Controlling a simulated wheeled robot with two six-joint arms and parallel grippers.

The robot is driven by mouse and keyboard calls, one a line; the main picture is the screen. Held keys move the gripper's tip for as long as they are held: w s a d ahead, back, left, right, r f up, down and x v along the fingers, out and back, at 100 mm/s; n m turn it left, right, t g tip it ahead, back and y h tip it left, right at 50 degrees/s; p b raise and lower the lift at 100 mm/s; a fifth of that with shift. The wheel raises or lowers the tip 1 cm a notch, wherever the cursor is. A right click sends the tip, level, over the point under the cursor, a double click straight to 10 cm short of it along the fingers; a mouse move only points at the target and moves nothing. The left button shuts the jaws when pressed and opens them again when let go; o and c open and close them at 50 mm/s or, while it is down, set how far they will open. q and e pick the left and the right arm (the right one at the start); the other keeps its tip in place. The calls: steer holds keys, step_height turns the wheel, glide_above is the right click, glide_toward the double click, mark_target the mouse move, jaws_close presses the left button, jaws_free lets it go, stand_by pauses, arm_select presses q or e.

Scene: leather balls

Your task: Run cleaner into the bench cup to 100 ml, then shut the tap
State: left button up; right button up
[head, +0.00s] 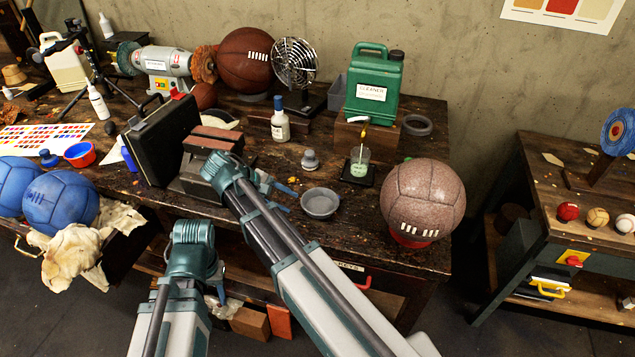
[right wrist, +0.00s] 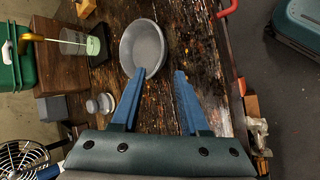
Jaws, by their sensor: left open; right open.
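A thin line runs from tap to cup in the right wrist view (right wrist: 77,43). My right gripper (right wrist: 159,74) is open and empty, above the bench near the grey bowl, away from the tap. My left gripper (head: 196,240) is low before the bench, its fingertips hard to make out.
The grey bowl (head: 321,204) stands between my right gripper and the brown ball (head: 423,200) on its red ring. A small bottle (head: 280,122) and a grey knobbed weight (head: 310,160) stand left of the cup. A black case (head: 155,140) stands further left.

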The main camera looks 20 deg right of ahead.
steer(key=shift+c, duration=0.6)
steer(key=w+d+r+h, duration=0.1)
steer(key=d, duration=0.1)
steer(key=w+d+r+n+t+h, duration=0.1)
steer(key=w+d+r, duration=0.1)
steer(key=d, duration=0.1)
steer(key=w+d+r+t+p, duration=0.1)
steer(key=w+d+r, duration=0.1)
steer(key=shift+d+n+h, duration=0.15)
steer(key=shift+n+h, duration=0.15)
steer(key=shift+h, duration=0.1)
steer(key=shift+c, duration=0.8)
steer(key=n+t+h, duration=0.3)
steer(key=h, duration=0.1)
glide_toward(349, 121)
steer(key=b+x, duration=0.2)
steer(key=x, duration=0.8)
steer(key=shift+w+d, duration=0.1)
steer(key=shift+d, duration=0.1)
steer(key=shift+x, duration=0.8)
jaws_close()
